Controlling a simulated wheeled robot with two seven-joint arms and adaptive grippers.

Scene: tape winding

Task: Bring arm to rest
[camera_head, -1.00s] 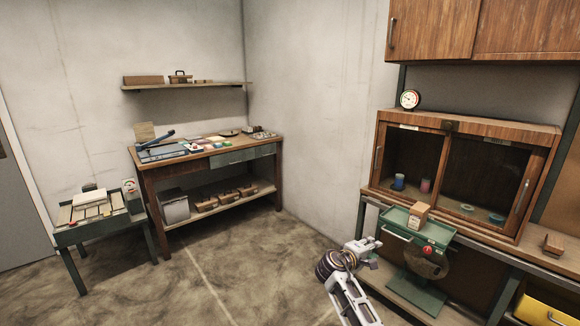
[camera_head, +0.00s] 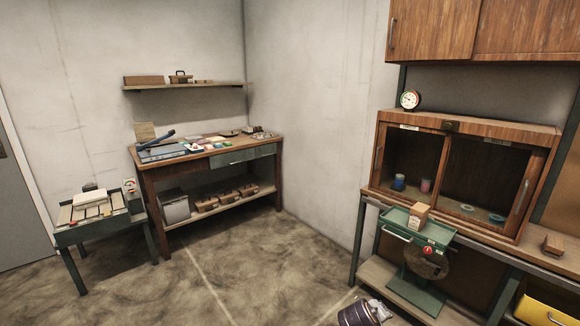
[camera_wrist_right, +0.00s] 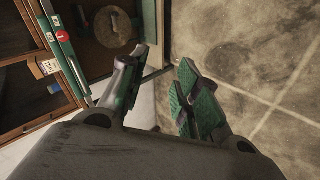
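My right arm shows only at the bottom edge of the head view, where the right gripper (camera_head: 378,309) is partly visible and cut off by the frame. In the right wrist view the right gripper (camera_wrist_right: 158,92) has its two fingers apart with a clear gap and nothing between them. Its finger pads look green. It is over open floor beside the green winding machine (camera_head: 420,238), touching nothing that I can see. My left gripper is not in view.
A wooden cabinet (camera_head: 470,127) with spools inside stands on the right bench. A small box (camera_head: 419,216) sits on the green machine. A wooden workbench (camera_head: 205,156) and a small side table (camera_head: 98,232) stand at the left. The middle floor (camera_head: 235,270) is clear.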

